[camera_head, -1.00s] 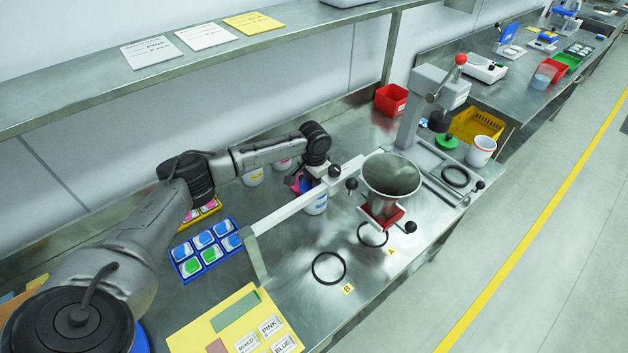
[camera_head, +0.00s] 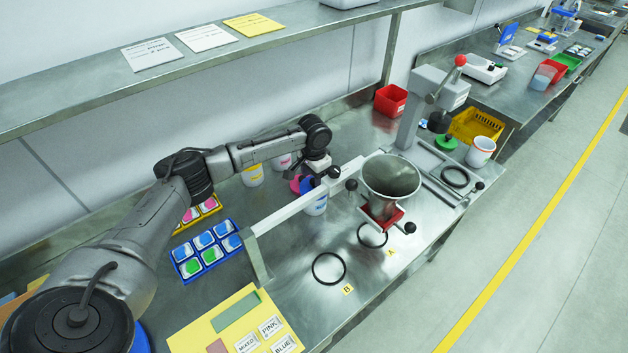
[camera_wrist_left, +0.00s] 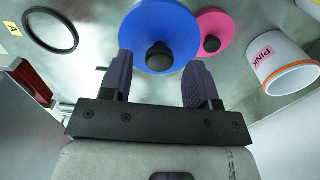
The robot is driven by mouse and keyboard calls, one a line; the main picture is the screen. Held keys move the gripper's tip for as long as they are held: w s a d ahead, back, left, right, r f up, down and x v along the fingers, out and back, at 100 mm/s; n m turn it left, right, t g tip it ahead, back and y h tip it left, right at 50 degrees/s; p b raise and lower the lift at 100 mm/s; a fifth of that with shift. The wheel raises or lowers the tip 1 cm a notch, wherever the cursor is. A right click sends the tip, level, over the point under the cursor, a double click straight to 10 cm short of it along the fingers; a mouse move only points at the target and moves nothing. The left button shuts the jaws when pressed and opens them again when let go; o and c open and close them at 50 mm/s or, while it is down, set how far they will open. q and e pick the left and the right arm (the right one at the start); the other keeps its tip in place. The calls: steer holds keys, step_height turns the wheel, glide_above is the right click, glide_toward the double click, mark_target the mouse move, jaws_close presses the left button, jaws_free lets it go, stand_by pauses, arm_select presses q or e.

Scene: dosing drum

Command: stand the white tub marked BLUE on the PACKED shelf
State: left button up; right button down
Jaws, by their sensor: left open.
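My left gripper (camera_wrist_left: 160,62) is open and empty, pointing down over a blue disc with a black knob (camera_wrist_left: 160,25). The knob shows between the fingertips, and I cannot tell whether they touch it. A pink disc (camera_wrist_left: 218,22) lies beside the blue one. A white tub marked PINK (camera_wrist_left: 285,65) is at the right of the wrist view. The upper shelf (camera_head: 80,92) carries cards I cannot read. My right gripper is out of view.
The white beam (camera_head: 295,207) and steel funnel (camera_head: 392,178) are close to my left gripper. A yellow-labelled tub (camera_head: 253,176) stands to its left. A blue tray (camera_head: 207,250) and black rings (camera_head: 328,268) lie in front. The shelf's front part looks clear.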

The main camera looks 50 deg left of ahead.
arm_select(q)
step_height(320, 180, up, 9)
steer(key=p, duration=0.1)
steer(key=shift+f, duration=0.2)
steer(key=shift+o, duration=1.1)
steer(key=shift+r, duration=0.45)
steer(key=o, duration=0.6)
